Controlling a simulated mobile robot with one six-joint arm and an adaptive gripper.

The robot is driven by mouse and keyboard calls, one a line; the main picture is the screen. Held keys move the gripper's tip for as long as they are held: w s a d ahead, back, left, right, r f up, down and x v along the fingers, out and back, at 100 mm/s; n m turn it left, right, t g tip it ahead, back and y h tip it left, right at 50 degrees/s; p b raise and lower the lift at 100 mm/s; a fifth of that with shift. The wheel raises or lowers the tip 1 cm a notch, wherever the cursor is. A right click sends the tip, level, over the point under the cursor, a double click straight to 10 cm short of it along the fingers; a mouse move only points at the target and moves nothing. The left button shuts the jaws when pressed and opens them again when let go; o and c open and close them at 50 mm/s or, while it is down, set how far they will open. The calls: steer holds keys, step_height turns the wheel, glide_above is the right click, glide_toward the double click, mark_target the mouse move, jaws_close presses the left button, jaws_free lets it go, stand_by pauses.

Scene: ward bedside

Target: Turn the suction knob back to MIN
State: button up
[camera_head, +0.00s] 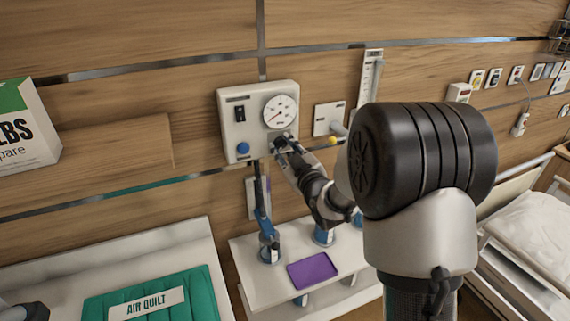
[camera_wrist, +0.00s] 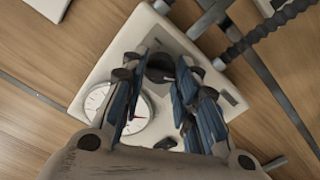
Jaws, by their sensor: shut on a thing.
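The suction unit (camera_head: 234,128) is a cream box on the wood wall, with a round white gauge (camera_head: 280,112), a black switch and a blue button. My gripper (camera_head: 281,143) is at the lower right of its face, below the gauge, on the knob. In the wrist view the unit (camera_wrist: 105,72) appears turned, with the gauge (camera_wrist: 128,112) partly behind the left finger. The dark suction knob (camera_wrist: 160,68) sits between the fingertips of my gripper (camera_wrist: 160,75), which is shut on it. The knob's pointer and the MIN mark cannot be made out.
Below the unit is a white shelf (camera_head: 262,290) with a purple tray (camera_head: 313,270) and blue-based bottles. A wall plate (camera_head: 328,118) and a vertical flowmeter (camera_head: 370,75) are to its right. A green air quilt (camera_head: 195,300) lies at the lower left. A bed is at the right.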

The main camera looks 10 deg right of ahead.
steer(key=n+b, duration=0.2)
steer(key=shift+f+b, duration=0.2)
steer(key=shift+b, duration=0.2)
steer(key=shift+r+n+b, duration=0.15)
steer(key=shift+n+b, duration=0.45)
steer(key=shift+b, duration=0.15)
steer(key=o, duration=1.1)
steer(key=shift+s, duration=0.1)
steer(key=s, duration=0.4)
steer(key=s+d, duration=0.1)
steer(key=s, duration=0.2)
steer(key=s+d, duration=0.1)
steer(key=s, duration=0.3)
steer(key=shift+s+d, duration=0.2)
steer(key=shift+s, duration=0.1)
